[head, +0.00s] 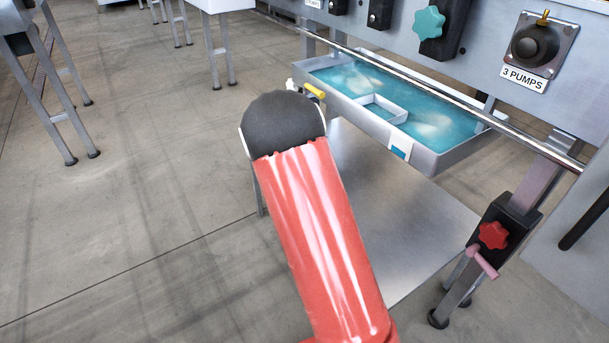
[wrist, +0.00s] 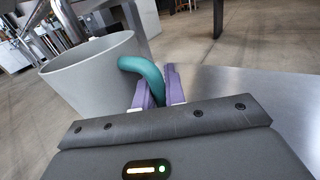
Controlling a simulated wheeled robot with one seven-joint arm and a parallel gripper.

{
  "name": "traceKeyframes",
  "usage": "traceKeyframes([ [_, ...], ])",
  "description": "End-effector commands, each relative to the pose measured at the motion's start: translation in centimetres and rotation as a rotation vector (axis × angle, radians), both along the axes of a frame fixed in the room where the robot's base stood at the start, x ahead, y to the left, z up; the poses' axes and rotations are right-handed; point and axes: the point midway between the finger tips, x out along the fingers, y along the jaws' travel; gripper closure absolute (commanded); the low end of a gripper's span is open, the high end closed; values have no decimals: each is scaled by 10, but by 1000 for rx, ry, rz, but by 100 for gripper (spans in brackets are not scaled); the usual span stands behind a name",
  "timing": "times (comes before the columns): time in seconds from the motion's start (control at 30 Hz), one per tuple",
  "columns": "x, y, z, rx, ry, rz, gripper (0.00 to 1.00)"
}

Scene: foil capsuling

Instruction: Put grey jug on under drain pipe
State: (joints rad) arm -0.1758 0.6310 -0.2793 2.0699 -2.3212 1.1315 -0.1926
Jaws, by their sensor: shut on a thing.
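The grey jug (wrist: 88,75) shows in the wrist view, at the left, with a teal curved handle (wrist: 140,66) on its right side. My gripper (wrist: 160,92) has its two purple fingers closed on that handle. In the head view my red arm hides the jug and gripper. A small valve with a yellow handle (head: 315,90) sits at the left corner of the tank of blue liquid; I cannot tell whether this is the drain pipe.
A bare metal shelf (head: 405,220) lies below the tank (head: 440,168), and it shows at the right in the wrist view (wrist: 250,85). A leg with a red knob (head: 493,235) stands at the right. A metal rail (head: 440,95) crosses above. Open floor lies left.

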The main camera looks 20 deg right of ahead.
Motion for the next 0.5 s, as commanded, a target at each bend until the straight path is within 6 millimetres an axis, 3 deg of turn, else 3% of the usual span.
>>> traceKeyframes([
  [0.13,0,0,-32,0,4,1,100],
  [0.5,0,0,-71,0,1,0,100],
])
